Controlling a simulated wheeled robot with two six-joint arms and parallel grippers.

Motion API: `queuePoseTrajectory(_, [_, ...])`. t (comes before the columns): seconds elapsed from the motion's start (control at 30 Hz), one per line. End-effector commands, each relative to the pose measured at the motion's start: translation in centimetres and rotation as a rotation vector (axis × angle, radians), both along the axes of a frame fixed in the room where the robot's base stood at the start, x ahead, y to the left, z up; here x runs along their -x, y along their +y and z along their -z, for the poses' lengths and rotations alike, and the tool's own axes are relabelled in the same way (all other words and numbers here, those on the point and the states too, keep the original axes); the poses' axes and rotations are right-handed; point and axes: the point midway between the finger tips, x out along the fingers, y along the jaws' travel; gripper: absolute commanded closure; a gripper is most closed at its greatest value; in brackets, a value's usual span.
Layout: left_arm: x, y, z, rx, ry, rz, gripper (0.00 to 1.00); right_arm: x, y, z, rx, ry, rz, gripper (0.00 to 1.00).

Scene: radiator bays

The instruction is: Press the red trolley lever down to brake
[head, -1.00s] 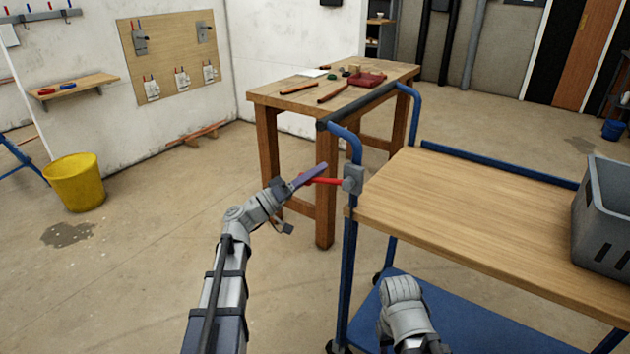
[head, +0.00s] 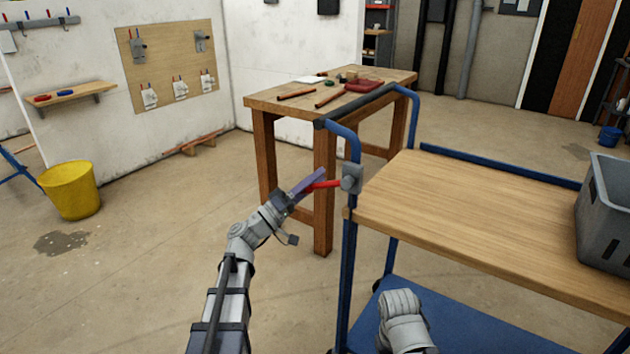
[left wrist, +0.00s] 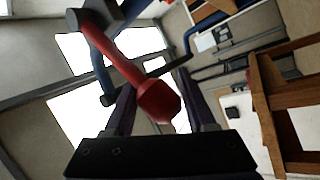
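The red trolley lever (head: 326,184) juts left from a grey hub (head: 352,178) on the blue post of the trolley (head: 470,205). It is near level, its outer end slightly lower than the hub. My left gripper (head: 311,181) is at the outer end, its purple fingers partly hiding it. In the left wrist view the lever's thick red end (left wrist: 159,102) shows between the two dark, spread fingers (left wrist: 155,85), a light gap beside one. I cannot tell whether they touch it. My right arm's end (head: 403,318) is over the lower blue shelf; its fingers are hidden.
A grey crate (head: 606,215) stands on the right of the trolley's wooden top. A wooden workbench (head: 262,102) with tools stands close behind the lever. A yellow bucket (head: 70,190) is at the left.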

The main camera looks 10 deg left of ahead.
Motion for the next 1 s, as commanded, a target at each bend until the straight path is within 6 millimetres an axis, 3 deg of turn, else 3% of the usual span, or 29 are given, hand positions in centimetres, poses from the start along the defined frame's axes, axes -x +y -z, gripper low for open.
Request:
queuePoseTrajectory(0.03, [0.2, -0.2, 0.2, -0.006, -0.001, 0.003, 0.41, 0.0, 0.0, 0.1, 0.0, 0.0, 0.0, 0.5])
queuePoseTrajectory(0.23, [0.1, -0.2, 0.1, -0.003, -0.001, 0.003, 0.19, 0.0, 0.0, 0.1, 0.0, 0.0, 0.0, 0.5])
queuePoseTrajectory(0.57, [0.5, 0.3, 0.4, -0.001, -0.001, 0.001, 0.19, 0.0, 0.0, 0.4, 0.0, 0.0, 0.0, 0.5])
queuePoseTrajectory(1.0, [4.8, 4.1, 3.2, -0.002, -0.001, 0.002, 0.19, 0.0, 0.1, 3.2, -0.005, 0.0, -0.006, 0.5])
